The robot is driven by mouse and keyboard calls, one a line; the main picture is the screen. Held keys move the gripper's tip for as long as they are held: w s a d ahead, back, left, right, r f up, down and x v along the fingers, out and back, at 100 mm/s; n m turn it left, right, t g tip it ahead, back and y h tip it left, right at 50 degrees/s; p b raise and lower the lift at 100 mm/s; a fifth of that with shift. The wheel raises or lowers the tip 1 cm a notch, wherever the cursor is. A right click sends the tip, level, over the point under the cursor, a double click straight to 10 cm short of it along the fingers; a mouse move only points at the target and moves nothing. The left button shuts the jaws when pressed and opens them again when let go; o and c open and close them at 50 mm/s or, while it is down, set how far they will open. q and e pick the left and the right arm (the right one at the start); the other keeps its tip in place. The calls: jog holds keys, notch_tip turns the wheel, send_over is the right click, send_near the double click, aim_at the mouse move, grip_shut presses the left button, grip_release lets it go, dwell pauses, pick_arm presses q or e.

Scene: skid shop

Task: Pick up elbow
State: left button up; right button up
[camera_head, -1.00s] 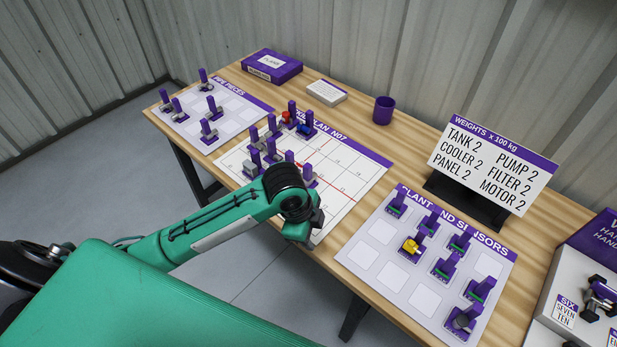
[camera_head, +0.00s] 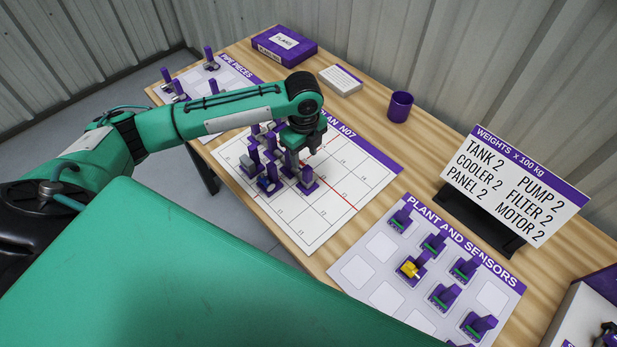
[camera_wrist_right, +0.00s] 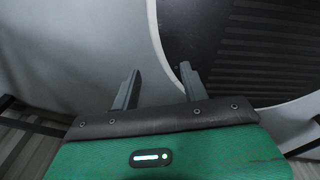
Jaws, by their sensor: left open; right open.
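Several small grey pipe pieces with upright purple handles (camera_head: 211,62) stand on the white pipe pieces board (camera_head: 239,88) at the back left. I cannot tell which one is the elbow. More purple-handled pieces (camera_head: 306,182) stand close together on the white plan board (camera_head: 355,179). My left gripper (camera_head: 301,152) points down over the back part of the plan board, above or behind this cluster. It is open, and its fingers partly hide the pieces there. My left arm covers part of the pipe pieces board. My right gripper (camera_wrist_right: 160,88) is open and empty in the right wrist view.
A purple box (camera_head: 284,46), a white card block (camera_head: 341,80) and a purple cup (camera_head: 399,106) stand along the table's back. A weights sign (camera_head: 513,186) stands at the right, behind the plant and sensors board (camera_head: 355,268). The plan's right half is clear.

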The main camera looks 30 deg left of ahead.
aim_at(307, 168)
pick_arm(q)
jog(key=f, duration=0.3)
jog(key=shift+w+f, duration=0.1)
jog(key=shift+w, duration=0.1)
jog(key=shift+d+f+p, duration=0.1)
jog(key=shift+f+p, duration=0.4)
jog(key=shift+f, duration=0.35)
jog(key=f, duration=0.2)
jog(key=f+p, duration=0.1)
jog(key=shift+w+d+f, duration=0.1)
jog(key=shift+d+f, duration=0.1)
jog(key=shift+f, duration=0.65)
grip_shut()
pick_arm(e)
jog(key=r, duration=0.1)
jog(key=w+r, duration=0.1)
jog(key=shift+w+d+r, duration=0.1)
jog(key=shift+w+r, duration=0.2)
jog(key=shift+r, duration=0.1)
